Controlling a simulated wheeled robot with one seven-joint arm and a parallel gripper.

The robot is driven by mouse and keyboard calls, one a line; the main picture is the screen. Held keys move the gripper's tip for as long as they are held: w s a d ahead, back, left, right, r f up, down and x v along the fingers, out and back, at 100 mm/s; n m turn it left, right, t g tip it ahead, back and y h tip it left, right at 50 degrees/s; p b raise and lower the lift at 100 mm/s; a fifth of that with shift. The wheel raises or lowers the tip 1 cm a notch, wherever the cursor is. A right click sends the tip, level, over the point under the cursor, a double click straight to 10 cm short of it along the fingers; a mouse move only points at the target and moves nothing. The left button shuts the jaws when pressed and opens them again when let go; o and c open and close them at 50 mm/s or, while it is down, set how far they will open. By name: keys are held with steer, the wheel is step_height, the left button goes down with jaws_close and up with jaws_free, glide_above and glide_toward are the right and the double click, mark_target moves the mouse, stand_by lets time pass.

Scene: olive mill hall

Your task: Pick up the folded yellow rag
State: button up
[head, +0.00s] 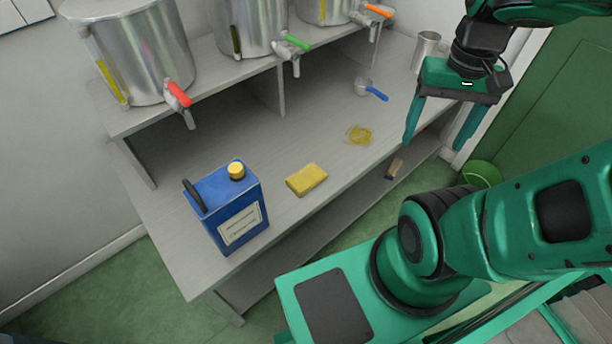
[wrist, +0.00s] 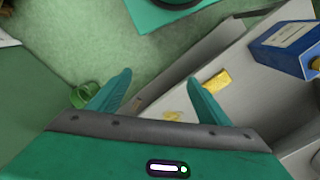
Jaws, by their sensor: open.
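The folded yellow rag (head: 307,179) lies flat on the grey bench, to the right of the blue canister, in the head view. It also shows in the wrist view (wrist: 217,81), small and just beyond the right fingertip. My gripper (head: 437,143) is open and empty. It hangs over the right end of the bench, well to the right of the rag and apart from it. In the wrist view both fingers (wrist: 158,82) are spread with nothing between them but floor and the bench edge.
A blue canister (head: 228,209) with a yellow cap stands left of the rag. A yellow puddle (head: 359,135), a blue-handled scoop (head: 365,88) and a metal cup (head: 425,52) are on the bench (head: 260,155). Steel tanks (head: 138,52) with taps stand on the raised shelf. A brush (head: 394,168) lies lower down.

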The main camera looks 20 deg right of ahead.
steer(key=shift+o, duration=0.5)
steer(key=m+g+y, duration=0.1)
steer(key=m+y, duration=0.3)
steer(key=m, duration=0.4)
glide_above(308, 175)
steer(key=w+d, duration=0.1)
steer(key=d, duration=0.1)
step_height(308, 175, down, 25)
steer(key=shift+d+f, duration=0.1)
steer(key=shift+x, duration=3.1)
steer(key=shift+s+d, duration=0.15)
